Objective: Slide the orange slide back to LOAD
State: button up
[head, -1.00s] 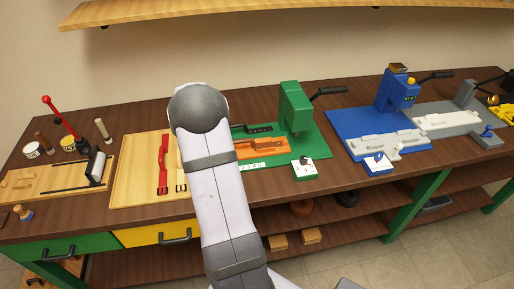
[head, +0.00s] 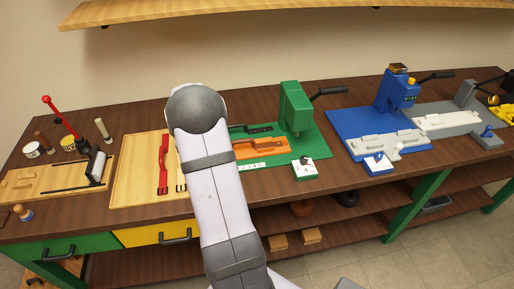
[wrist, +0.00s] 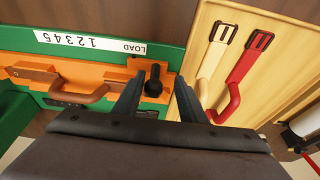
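The orange slide (head: 262,149) lies on the green press base (head: 318,145), partly hidden behind my arm in the head view. In the wrist view the orange slide (wrist: 112,73) lies along a white strip (wrist: 90,43) marked 1 to 5 and LOAD, with its black knob (wrist: 153,82) below the LOAD end. A brown strap (wrist: 85,95) lies on the slide. My gripper (wrist: 158,88) has its two dark fingers apart, one on each side of the knob; gaps show at both sides. The head view hides my gripper behind my arm.
A wooden board (wrist: 215,75) with a red strap (wrist: 243,75) and a cream strap (wrist: 212,60) lies right beside the slide in the wrist view. The green press (head: 295,108) and a small white-topped counter (head: 305,168) stand to the right in the head view.

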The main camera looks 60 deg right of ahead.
jog(key=shift+s+d+r, duration=0.1)
jog(key=shift+d+r, duration=0.05)
jog(key=p+v, duration=0.4)
jog(key=v, duration=0.2)
dwell(0.5)
dwell(0.4)
